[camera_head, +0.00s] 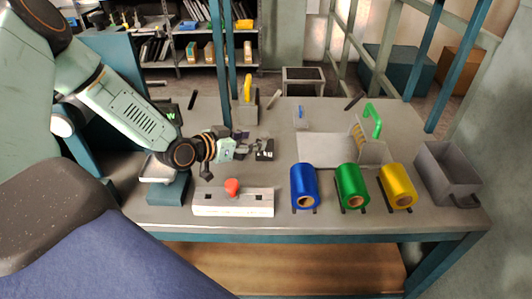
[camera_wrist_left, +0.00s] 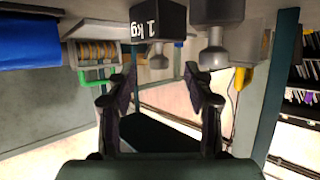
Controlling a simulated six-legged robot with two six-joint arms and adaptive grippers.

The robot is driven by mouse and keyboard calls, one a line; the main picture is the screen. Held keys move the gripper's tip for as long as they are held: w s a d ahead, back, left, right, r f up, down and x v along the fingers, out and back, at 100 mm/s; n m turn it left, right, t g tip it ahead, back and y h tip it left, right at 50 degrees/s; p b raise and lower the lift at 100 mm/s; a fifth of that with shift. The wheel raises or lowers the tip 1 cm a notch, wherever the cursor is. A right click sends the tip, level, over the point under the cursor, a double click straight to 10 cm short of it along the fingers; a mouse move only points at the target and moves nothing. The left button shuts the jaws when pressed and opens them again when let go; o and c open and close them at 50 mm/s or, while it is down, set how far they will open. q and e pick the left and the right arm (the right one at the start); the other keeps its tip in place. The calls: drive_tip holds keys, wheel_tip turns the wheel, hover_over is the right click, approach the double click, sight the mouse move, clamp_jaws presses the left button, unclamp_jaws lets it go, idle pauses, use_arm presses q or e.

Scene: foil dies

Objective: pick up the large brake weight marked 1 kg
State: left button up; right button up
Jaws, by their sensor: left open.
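The large brake weight (camera_head: 265,155) is a dark block with a white mark, just beyond my left gripper (camera_head: 250,147) in the head view. In the left wrist view it appears upside down at the top, and the dark block (camera_wrist_left: 158,18) reads "1 kg" with a grey knob. My left gripper (camera_wrist_left: 158,88) is open there, its two dark fingers apart with nothing between them. The knob lies in line with the gap, apart from the fingers. A second, grey weight (camera_wrist_left: 217,12) with a knob is beside it. My right gripper is not in view.
A white block with a red knob (camera_head: 232,188) is at the table's front. Blue (camera_head: 304,184), green (camera_head: 351,184) and yellow (camera_head: 397,184) foil rolls and a grey bin (camera_head: 452,187) are to the right. A green-handled device (camera_head: 373,150) and a yellow-handled one (camera_head: 248,103) stand behind.

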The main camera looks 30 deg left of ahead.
sight(266, 133)
use_arm(q)
drive_tip(key=shift+w+f, duration=0.15)
drive_tip(key=shift+w, duration=0.1)
drive_tip(key=shift+w+d+b, duration=0.2)
drive_tip(key=shift+w+b, duration=0.05)
drive_tip(key=shift+b, duration=0.25)
drive_tip(key=b+x, duration=0.1)
drive_tip(key=x, duration=0.1)
drive_tip(key=r+b+x, duration=0.1)
drive_tip(key=x, duration=0.1)
drive_tip(key=shift+w+d+f, duration=0.1)
drive_tip(key=shift+w+f, duration=0.05)
drive_tip(key=shift+w, duration=0.25)
drive_tip(key=shift+s+r, duration=0.15)
drive_tip(key=shift+r, duration=0.1)
drive_tip(key=shift+w+f, duration=0.15)
drive_tip(key=shift+w, duration=0.05)
drive_tip(key=c, duration=0.4)
drive_tip(key=shift+s, duration=0.15)
drive_tip(key=c, duration=0.3)
clamp_jaws()
drive_tip(key=shift+r, duration=0.25)
